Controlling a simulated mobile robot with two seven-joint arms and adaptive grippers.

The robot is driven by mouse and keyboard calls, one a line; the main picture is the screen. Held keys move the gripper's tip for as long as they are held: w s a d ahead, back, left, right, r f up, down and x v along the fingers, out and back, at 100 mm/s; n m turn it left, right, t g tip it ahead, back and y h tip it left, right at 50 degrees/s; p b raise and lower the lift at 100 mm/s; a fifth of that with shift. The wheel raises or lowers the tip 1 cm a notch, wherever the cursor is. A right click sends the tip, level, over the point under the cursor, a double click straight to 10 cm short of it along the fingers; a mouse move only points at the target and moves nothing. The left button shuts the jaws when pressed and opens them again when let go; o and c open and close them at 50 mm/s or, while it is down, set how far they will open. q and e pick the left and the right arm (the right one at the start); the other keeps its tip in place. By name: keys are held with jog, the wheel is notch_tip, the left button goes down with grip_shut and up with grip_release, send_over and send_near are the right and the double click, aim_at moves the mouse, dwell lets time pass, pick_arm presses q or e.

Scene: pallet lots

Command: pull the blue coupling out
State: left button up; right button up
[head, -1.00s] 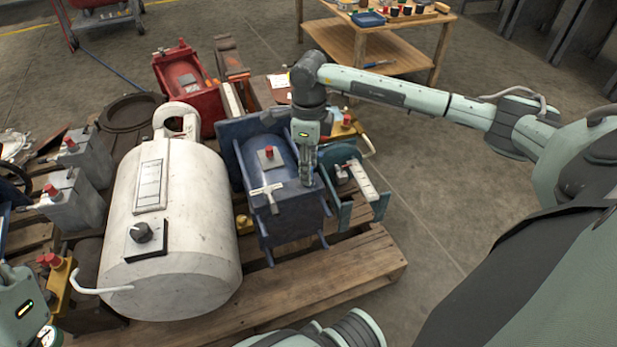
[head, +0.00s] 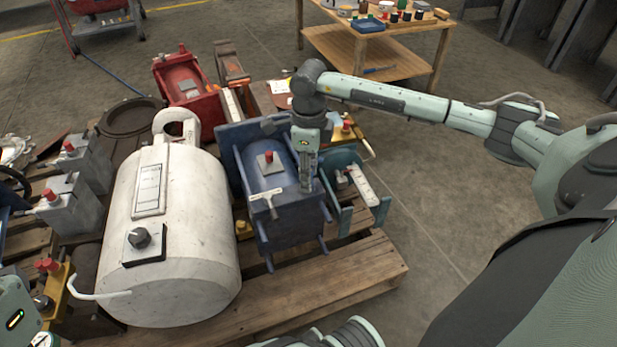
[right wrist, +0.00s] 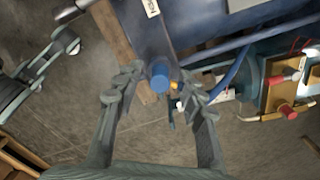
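The blue coupling (right wrist: 160,76) is a short round stub on the blue machine (right wrist: 141,32) in the right wrist view. My right gripper (right wrist: 158,88) is open, with one finger on each side of the coupling and a visible gap on both sides. In the head view, my right gripper (head: 307,182) points down at the right side of the blue machine (head: 262,190), and the coupling is hidden there. Part of my left arm shows at the lower left edge of the head view; its fingers are out of view.
A large white tank (head: 185,235) stands left of the blue machine on the wooden pallet (head: 350,279). A green bracket unit (head: 345,180) is close on the right. A red unit (head: 187,88) is behind. A wooden table (head: 408,46) stands farther back. Floor on the right is clear.

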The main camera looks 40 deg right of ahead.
jog(key=shift+c, duration=0.2)
grip_shut()
dwell(0.3)
jog(key=shift+r, duration=0.15)
jog(key=shift+r+p, duration=2.1)
jog(key=shift+r, duration=0.8)
